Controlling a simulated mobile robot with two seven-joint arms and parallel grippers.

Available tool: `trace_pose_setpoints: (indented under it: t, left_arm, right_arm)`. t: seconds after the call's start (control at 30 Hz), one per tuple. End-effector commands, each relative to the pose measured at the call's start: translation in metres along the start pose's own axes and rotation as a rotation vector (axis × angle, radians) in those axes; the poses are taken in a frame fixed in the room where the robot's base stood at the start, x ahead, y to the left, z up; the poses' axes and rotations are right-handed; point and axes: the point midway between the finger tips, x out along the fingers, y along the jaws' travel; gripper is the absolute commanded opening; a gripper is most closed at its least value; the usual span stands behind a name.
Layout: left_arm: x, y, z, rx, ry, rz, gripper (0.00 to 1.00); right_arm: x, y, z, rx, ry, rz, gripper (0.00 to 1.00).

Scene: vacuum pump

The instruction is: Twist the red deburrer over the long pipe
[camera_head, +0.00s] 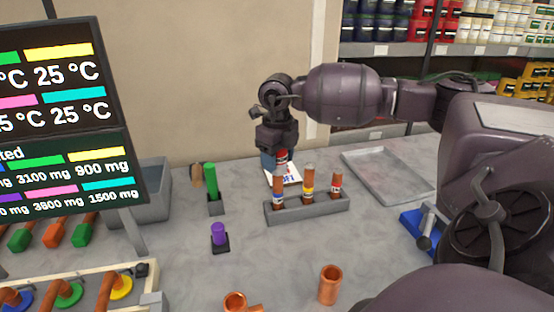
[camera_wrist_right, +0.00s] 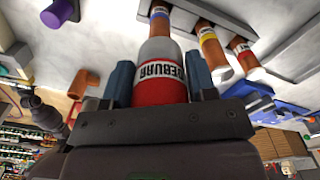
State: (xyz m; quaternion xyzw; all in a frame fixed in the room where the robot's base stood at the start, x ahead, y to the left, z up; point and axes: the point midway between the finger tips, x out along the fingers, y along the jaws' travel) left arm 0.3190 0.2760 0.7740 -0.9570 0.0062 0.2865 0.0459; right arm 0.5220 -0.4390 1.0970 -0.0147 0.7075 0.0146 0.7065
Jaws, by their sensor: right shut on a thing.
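My right gripper (camera_head: 280,150) is shut on the red deburrer (camera_head: 282,156), which hangs roughly upright over the leftmost copper pipe (camera_head: 278,192) in the grey rack. In the right wrist view the deburrer (camera_wrist_right: 160,88) has a red body with a white "DEBURR" label and a grey end, between blue fingers (camera_wrist_right: 160,85). Its grey end meets or lies very close to the pipe (camera_wrist_right: 159,20); I cannot tell how far it is seated. My left gripper is not in view.
The grey rack (camera_head: 308,208) also holds a middle pipe (camera_head: 307,188) and a right pipe (camera_head: 337,186). A metal tray (camera_head: 388,177) lies to the right. A green tool (camera_head: 210,180) and a purple tool (camera_head: 218,234) stand left. A copper fitting (camera_head: 330,284) stands in front.

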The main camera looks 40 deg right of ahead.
Motion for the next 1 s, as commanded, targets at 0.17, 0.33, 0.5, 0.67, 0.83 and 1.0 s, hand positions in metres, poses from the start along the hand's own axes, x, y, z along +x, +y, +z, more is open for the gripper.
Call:
trace_pose_setpoints:
  t: [0.17, 0.33, 0.5, 0.67, 0.83, 1.0]
  left_arm:
    - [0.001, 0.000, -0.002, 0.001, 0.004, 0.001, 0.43]
    - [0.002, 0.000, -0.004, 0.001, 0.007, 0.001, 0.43]
    - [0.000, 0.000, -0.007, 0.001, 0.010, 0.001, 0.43]
    - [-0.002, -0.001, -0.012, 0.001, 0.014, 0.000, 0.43]
    - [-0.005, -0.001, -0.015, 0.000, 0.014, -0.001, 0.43]
    - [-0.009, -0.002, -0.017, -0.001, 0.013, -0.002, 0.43]
  right_arm:
    - [-0.001, 0.000, 0.000, -0.007, -0.001, 0.000, 0.25]
    - [-0.002, 0.000, 0.000, -0.006, -0.001, 0.000, 0.25]
    - [-0.008, 0.000, 0.000, -0.005, -0.003, 0.000, 0.25]
    - [-0.016, 0.000, 0.000, -0.005, -0.003, 0.000, 0.25]
    - [-0.024, 0.000, 0.000, -0.005, -0.002, 0.000, 0.25]
    - [-0.032, 0.000, 0.000, -0.005, -0.003, 0.001, 0.25]
